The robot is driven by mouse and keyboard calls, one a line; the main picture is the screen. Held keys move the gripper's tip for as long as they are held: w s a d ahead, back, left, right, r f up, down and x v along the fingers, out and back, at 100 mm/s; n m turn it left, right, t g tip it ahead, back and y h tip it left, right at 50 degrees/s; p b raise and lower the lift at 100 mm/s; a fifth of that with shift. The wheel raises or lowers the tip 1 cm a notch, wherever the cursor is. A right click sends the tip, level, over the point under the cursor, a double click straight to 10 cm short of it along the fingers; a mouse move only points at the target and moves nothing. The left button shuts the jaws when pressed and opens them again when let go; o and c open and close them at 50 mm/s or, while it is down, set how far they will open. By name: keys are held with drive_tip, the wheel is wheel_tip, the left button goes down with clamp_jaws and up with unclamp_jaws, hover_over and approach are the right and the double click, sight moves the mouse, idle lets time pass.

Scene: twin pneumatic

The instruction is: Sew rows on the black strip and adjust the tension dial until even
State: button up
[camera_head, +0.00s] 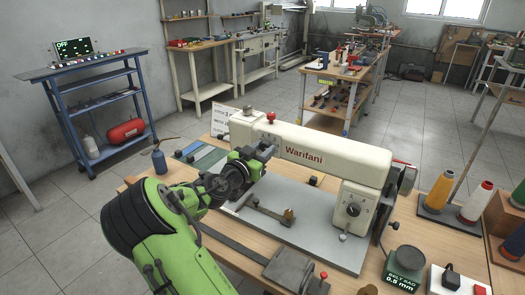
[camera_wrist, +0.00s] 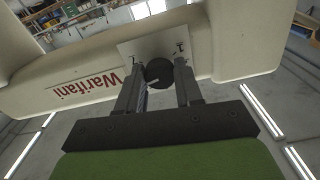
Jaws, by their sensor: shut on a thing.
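The cream sewing machine (camera_head: 310,148) marked "Warifani" stands on a grey bed plate on the wooden table. My gripper (camera_head: 268,150) is at the left head of the machine. In the wrist view, my gripper (camera_wrist: 159,78) is shut on a round black dial (camera_wrist: 158,72) with a light pointer mark, in front of a pale plate. The head view does not show this dial clearly behind my gripper. A second dial (camera_head: 353,210) is on the right column. A dark flat strip (camera_head: 235,243) lies at the table front, running to a grey block.
Spools of thread (camera_head: 440,190) stand at the right. Coloured strips (camera_head: 205,158) lie at the table's left. A blue cart (camera_head: 95,70) holds a screen reading "OFF".

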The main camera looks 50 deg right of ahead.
drive_tip(key=n, duration=0.4)
drive_tip(key=shift+p, duration=0.3)
drive_tip(key=shift+n+p, duration=0.5)
drive_tip(key=shift+n, duration=1.1)
drive_tip(key=o, duration=1)
drive_tip(key=shift+o, duration=0.2)
drive_tip(key=s+a, duration=0.1)
drive_tip(key=a, duration=1.4)
drive_tip(key=shift+s+a+p, duration=0.25)
drive_tip(key=shift+a+p, duration=0.1)
